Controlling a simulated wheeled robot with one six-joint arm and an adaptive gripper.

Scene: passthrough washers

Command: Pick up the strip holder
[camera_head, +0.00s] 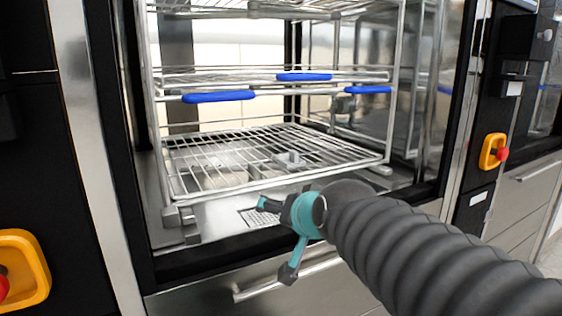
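A small grey block-like piece (290,160), which looks like the strip holder, sits on the lower wire rack (215,150) inside the open washer, right of the rack's middle. It is small, and its fine shape is hard to make out. My gripper (266,205) is dark with teal parts and points left into the washer opening. In the picture it is below and slightly left of the grey piece, apart from it, near the rack's front edge.
An upper rack level with several blue handles (218,96) hangs above the lower rack. Metal uprights frame the opening. A bar handle (285,280) is on the panel below. Yellow-and-red emergency stops (493,151) are on both sides. Most of the lower rack is bare.

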